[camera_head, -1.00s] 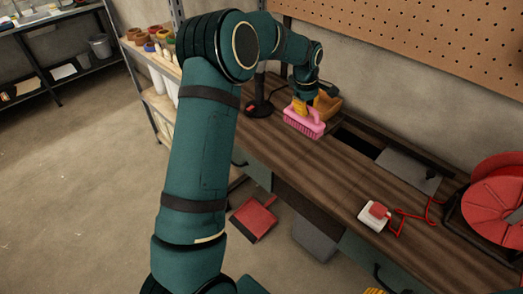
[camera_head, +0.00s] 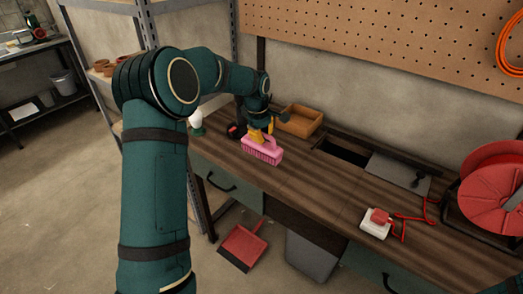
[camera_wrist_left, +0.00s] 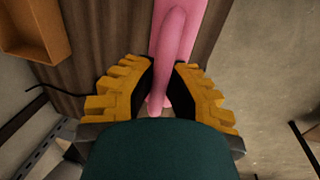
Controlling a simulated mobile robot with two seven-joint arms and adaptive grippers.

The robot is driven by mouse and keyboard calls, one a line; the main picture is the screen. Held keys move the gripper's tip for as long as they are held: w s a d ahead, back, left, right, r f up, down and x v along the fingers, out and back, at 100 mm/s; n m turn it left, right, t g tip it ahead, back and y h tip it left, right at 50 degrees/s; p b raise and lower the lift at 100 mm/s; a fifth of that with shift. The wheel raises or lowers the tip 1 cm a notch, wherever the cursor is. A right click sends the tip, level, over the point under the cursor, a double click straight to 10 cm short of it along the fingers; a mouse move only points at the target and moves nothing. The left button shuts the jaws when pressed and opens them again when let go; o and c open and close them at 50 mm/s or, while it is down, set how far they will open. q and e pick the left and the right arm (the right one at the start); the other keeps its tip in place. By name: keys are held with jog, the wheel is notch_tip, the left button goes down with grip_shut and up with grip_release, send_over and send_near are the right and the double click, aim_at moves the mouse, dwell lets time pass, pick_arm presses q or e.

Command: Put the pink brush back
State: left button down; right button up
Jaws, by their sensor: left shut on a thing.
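The pink brush (camera_head: 262,152) is at the left part of the wooden workbench, bristles down, over or on the bench top; I cannot tell whether it touches. My left gripper (camera_head: 259,136) is shut on its handle from above. In the left wrist view the yellow fingers of the gripper (camera_wrist_left: 160,95) sit on both sides of the pink handle (camera_wrist_left: 176,40). My right gripper is not in view.
A wooden box (camera_head: 300,121) stands behind the brush, also in the left wrist view (camera_wrist_left: 33,28). A slot (camera_head: 342,152), a white box with a red top (camera_head: 376,223) and a red reel (camera_head: 495,190) are farther right. A red dustpan (camera_head: 242,246) lies on the floor. Shelving stands at the left.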

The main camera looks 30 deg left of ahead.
aim_at(262, 146)
pick_arm(q)
jog(key=shift+f+b, duration=0.45)
jog(key=shift+f, duration=1.9)
jog(key=shift+f, duration=0.2)
jog(key=c, duration=1)
grip_release()
jog(key=shift+c, duration=0.2)
jog(key=shift+r, duration=0.25)
notch_tip(262, 146, up, 12)
jog(key=s+p, duration=0.2)
jog(key=shift+s+a+f, duration=0.15)
jog(key=shift+s+f, duration=0.05)
jog(key=shift+s, duration=0.05)
